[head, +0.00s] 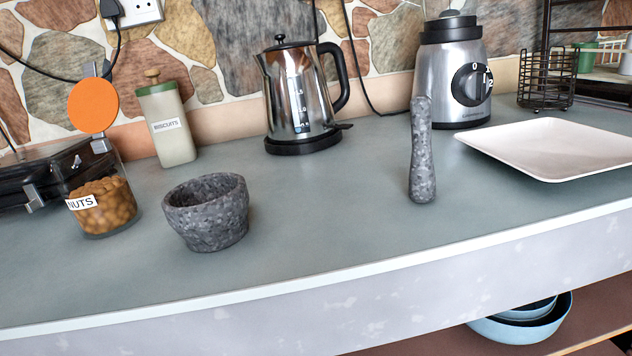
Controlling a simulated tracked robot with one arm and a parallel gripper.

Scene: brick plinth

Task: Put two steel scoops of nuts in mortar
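A clear glass jar of nuts (108,211), labelled "NUTS", stands at the left of the counter. A round orange disc (93,105) shows upright above the jar; I cannot tell whether it is the jar's lid. A thin metallic piece (104,68) shows just above the disc; I cannot tell whether it belongs to a steel scoop, and no scoop is clearly visible. The grey speckled stone mortar (207,213) stands upright to the right of the jar. Only part of its inside shows, and I see no nuts there. My gripper is not in view.
A stone pestle (422,160) stands upright right of the mortar. Behind are a biscuits jar (167,130), a kettle (298,100) and a blender (455,75). A white square plate (550,148) lies at right, a dark appliance (40,180) at left. The front counter is clear.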

